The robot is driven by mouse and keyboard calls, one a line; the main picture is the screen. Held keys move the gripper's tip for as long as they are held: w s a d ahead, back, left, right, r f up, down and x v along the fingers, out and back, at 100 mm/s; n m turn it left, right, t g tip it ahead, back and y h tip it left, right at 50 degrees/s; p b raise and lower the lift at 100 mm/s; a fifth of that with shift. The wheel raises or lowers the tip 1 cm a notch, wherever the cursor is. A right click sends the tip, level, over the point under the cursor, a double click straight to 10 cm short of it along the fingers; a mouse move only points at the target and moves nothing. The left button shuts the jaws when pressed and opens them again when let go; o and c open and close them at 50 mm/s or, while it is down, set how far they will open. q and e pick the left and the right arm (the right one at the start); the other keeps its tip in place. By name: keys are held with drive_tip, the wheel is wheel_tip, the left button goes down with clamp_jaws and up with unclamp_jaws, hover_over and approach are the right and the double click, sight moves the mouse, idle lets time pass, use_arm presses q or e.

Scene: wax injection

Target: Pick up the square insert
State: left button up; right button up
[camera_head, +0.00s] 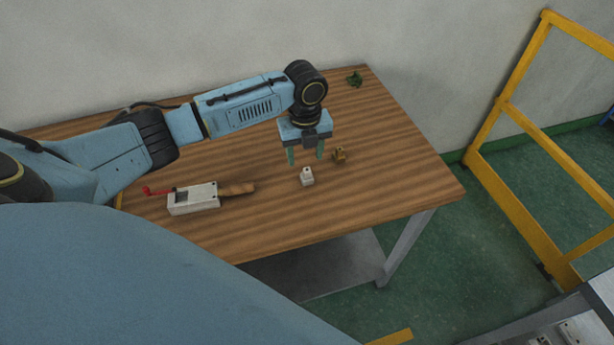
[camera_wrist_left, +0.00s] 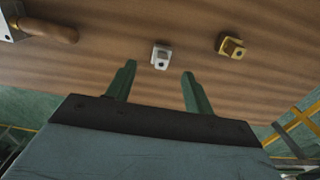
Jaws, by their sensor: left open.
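A small white block with a dark hole, which may be the square insert (camera_head: 307,177), stands on the wooden table. It also shows in the left wrist view (camera_wrist_left: 160,56), just beyond the gap between the fingertips. My left gripper (camera_head: 306,160) is open and empty, its fingers pointing down above the table near the white block. In the left wrist view its two green fingers (camera_wrist_left: 159,70) are spread apart, and nothing is between them. A small brass-coloured block (camera_head: 340,155) stands to the right of the white one, and also shows in the left wrist view (camera_wrist_left: 231,47).
A light metal box (camera_head: 194,200) with a red lever and a wooden handle (camera_head: 236,189) lies left on the table (camera_head: 390,150). A small green object (camera_head: 354,79) is at the back right. A yellow rail (camera_head: 515,190) stands right of the table.

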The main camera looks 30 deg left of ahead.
sight(307, 170)
use_arm(q)
drive_tip(key=shift+d+f, duration=0.15)
drive_tip(key=shift+f, duration=1.6)
drive_tip(key=shift+d+f, duration=0.1)
drive_tip(key=shift+f, duration=1.6)
drive_tip(key=c, duration=1.1)
wheel_tip(307, 170, up, 10)
drive_tip(key=shift+r, duration=0.1)
drive_tip(key=s+d+r+n+b, duration=0.1)
drive_tip(key=s+d+r+n, duration=0.1)
drive_tip(key=n, duration=1.1)
drive_tip(key=s+d+r+n+b, duration=0.2)
drive_tip(key=d+n, duration=0.5)
drive_tip(key=n, duration=0.6)
drive_tip(key=shift+s+r+b, duration=0.3)
drive_tip(key=shift+s+r, duration=0.35)
drive_tip(key=shift+r, duration=0.65)
